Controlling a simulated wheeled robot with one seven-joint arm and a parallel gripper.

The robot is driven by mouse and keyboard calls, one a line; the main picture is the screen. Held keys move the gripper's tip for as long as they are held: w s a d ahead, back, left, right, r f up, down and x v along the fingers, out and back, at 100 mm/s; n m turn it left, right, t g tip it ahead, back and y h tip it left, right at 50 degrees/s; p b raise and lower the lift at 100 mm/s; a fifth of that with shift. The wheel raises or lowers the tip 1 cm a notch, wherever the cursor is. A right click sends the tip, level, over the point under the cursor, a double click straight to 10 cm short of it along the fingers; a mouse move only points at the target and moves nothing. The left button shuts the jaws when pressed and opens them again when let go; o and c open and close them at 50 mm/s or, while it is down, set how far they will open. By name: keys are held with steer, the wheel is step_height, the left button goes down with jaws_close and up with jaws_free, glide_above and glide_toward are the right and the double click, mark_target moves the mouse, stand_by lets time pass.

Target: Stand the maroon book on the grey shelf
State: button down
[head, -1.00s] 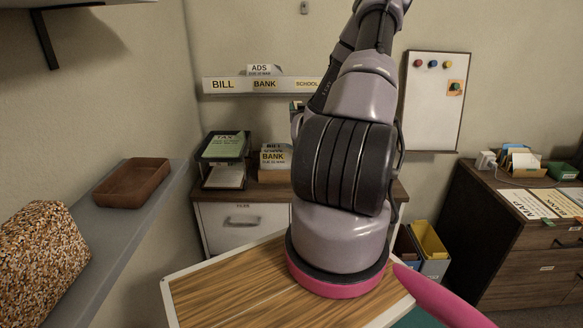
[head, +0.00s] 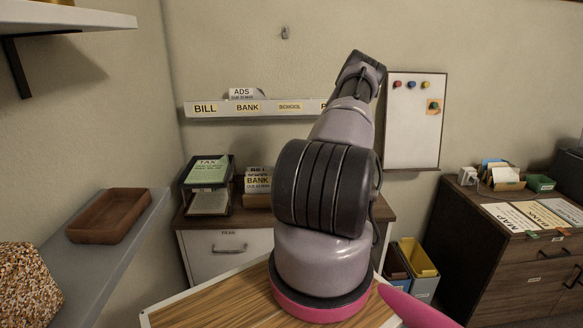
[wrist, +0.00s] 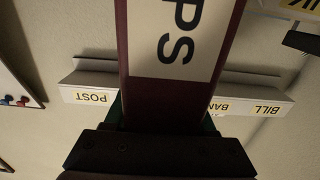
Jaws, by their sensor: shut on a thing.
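The maroon book (wrist: 150,100) is in my gripper (wrist: 163,118) in the wrist view. It has a white label with large dark letters, of which "PS" shows. The fingers are shut on it, one along each side, and the book runs out of the top of the view. In the head view my arm stretches toward the back wall; the book and fingers cannot be made out there. The grey shelf (head: 108,262) runs along the left wall in the head view, apart from my arm.
A brown tray (head: 108,215) and a speckled block (head: 24,284) sit on the grey shelf, with bare surface between them. A white shelf (head: 60,17) hangs above. A labelled wall rail (head: 220,108) and a whiteboard (head: 414,120) are at the back. A cabinet (head: 225,252) stands below.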

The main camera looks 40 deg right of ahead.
steer(key=shift+f, duration=2.05)
steer(key=shift+c, duration=1.1)
jaws_free()
steer(key=shift+f, duration=0.1)
